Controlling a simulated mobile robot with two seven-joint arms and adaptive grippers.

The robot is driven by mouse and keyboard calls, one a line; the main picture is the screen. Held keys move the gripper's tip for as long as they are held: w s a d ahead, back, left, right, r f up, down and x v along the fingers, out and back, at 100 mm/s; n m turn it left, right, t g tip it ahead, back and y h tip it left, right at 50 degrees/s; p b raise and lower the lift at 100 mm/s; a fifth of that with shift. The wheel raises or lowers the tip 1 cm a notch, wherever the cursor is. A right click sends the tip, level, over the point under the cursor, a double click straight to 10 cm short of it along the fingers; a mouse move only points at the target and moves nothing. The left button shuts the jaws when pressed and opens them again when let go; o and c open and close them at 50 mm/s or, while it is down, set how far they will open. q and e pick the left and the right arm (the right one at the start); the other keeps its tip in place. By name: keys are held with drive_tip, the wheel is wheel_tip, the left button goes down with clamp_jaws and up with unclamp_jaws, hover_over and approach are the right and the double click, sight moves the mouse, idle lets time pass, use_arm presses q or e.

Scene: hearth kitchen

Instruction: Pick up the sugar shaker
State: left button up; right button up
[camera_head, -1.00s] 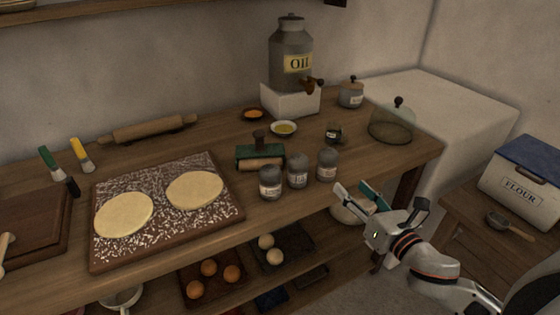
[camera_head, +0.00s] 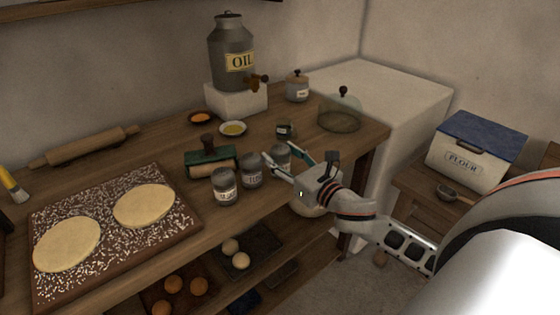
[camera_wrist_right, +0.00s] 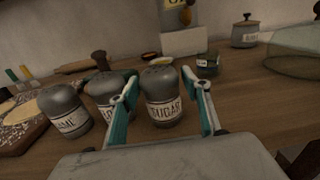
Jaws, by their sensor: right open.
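The sugar shaker (camera_wrist_right: 162,92) is a grey metal shaker with a white SUGAR label. In the right wrist view it stands upright between the fingers of my open right gripper (camera_wrist_right: 165,108). In the head view the sugar shaker (camera_head: 281,154) is the rightmost of three grey shakers, and my right gripper (camera_head: 287,160) partly hides it. I cannot tell whether either finger touches it. My left gripper is not in view.
Two similar shakers, a middle one (camera_head: 251,170) and a left one (camera_head: 223,187), stand close on its left. A small dark jar (camera_head: 284,130) is behind it. A glass dome (camera_head: 340,113) stands at the table's right end. The dough board (camera_head: 190,228) lies left.

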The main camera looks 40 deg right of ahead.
drive_tip(key=shift+w, duration=0.3)
drive_tip(key=c, duration=1)
drive_tip(key=shift+r, duration=0.2)
